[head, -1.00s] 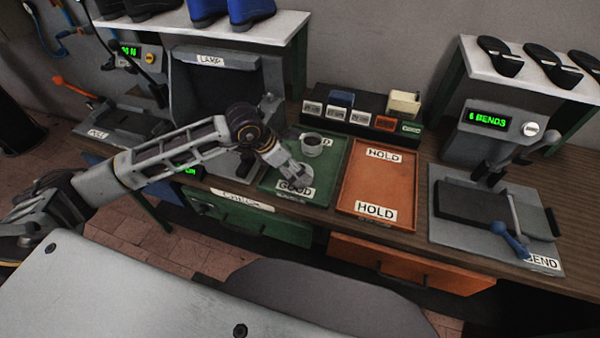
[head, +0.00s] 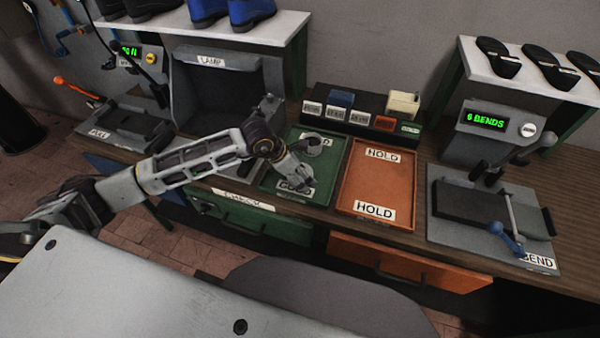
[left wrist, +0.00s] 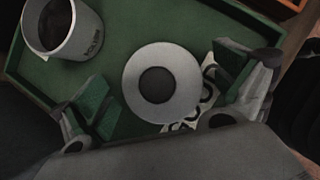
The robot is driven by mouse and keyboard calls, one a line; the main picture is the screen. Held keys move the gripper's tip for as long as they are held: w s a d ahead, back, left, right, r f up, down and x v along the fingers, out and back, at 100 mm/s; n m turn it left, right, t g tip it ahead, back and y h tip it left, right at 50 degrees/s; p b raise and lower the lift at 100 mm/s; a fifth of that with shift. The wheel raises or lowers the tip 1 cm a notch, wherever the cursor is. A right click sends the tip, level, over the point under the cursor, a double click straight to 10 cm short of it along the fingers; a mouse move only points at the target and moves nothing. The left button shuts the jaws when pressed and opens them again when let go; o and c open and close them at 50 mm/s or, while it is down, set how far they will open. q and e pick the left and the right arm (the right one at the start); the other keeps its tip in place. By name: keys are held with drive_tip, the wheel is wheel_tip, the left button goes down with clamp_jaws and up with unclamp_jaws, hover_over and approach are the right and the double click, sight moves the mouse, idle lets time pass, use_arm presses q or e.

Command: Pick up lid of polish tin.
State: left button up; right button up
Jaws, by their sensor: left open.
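The lid is a pale round disc with a dark round centre (left wrist: 160,56), lying on the green tray (left wrist: 130,42) in the left wrist view, partly over the white label. The grey polish tin (left wrist: 83,42) stands upright, dark inside, at the upper left of that view; it also shows in the head view (head: 318,147). My left gripper (left wrist: 162,85) is open, its green-padded fingers on either side of the lid and apart from it. In the head view my left gripper (head: 298,178) is over the front of the green tray and largely hides the lid.
An orange tray (head: 378,182) marked HOLD sits right of the green tray. A dark rack of small coloured blocks (head: 352,118) stands behind. The grey lamp box (head: 215,95) stands left, the bend press (head: 490,205) right.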

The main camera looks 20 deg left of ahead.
use_arm(q)
drive_tip(key=c, duration=0.8)
use_arm(e)
drive_tip(key=shift+d, duration=0.5)
drive_tip(key=shift+a, duration=0.1)
